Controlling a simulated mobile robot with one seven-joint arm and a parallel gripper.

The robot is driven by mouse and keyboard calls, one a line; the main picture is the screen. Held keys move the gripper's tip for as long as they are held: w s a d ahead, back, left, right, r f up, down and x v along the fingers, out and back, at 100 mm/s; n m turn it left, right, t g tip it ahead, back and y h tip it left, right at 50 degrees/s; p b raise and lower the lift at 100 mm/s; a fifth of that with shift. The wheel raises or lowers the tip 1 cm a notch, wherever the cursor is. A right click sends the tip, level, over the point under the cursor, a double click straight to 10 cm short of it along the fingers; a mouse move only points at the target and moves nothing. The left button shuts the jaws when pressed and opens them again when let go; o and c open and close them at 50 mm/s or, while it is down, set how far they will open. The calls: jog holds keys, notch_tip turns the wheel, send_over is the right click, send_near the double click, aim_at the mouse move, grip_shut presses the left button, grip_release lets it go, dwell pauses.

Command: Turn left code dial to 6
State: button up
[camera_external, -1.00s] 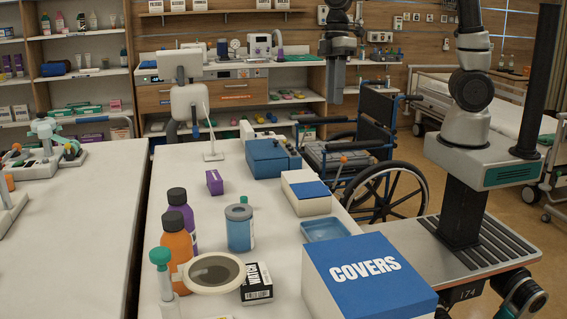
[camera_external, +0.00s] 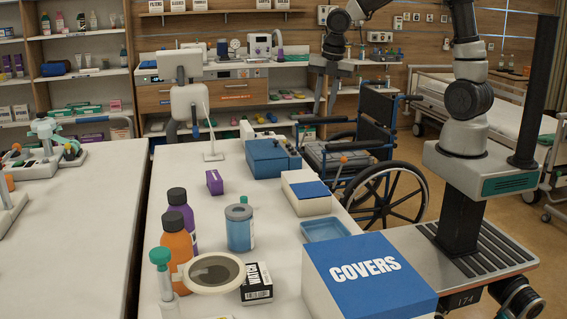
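A blue box (camera_external: 268,160) stands on the white table, towards its far end, with a darker end on its right side. It may be what carries the code dials, but no dial or digit can be made out at this size. My gripper (camera_external: 328,95) hangs in the air above and to the right of the blue box, in front of the back shelves and apart from the box.
A white box with a blue top (camera_external: 307,192), a blue tray (camera_external: 325,229) and the large COVERS box (camera_external: 367,275) line the table's right side. Bottles (camera_external: 178,240) and a blue-grey jar (camera_external: 240,228) stand near the front. A wheelchair (camera_external: 375,150) stands beyond the table's right edge.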

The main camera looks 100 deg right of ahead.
jog(key=d+f+n+t+h+b, duration=0.1)
jog(key=d+f+n+h+b, duration=0.1)
jog(key=d+n, duration=0.65)
jog(key=n+b, duration=0.3)
jog(key=b, duration=0.7)
send_near(297, 156)
jog(key=shift+t, duration=0.3)
jog(key=x, duration=0.3)
jog(key=d+x, duration=0.1)
jog(key=x, duration=0.2)
jog(key=shift+w+d, duration=0.2)
jog(key=shift+d, duration=0.1)
jog(key=shift+r, duration=0.1)
grip_shut()
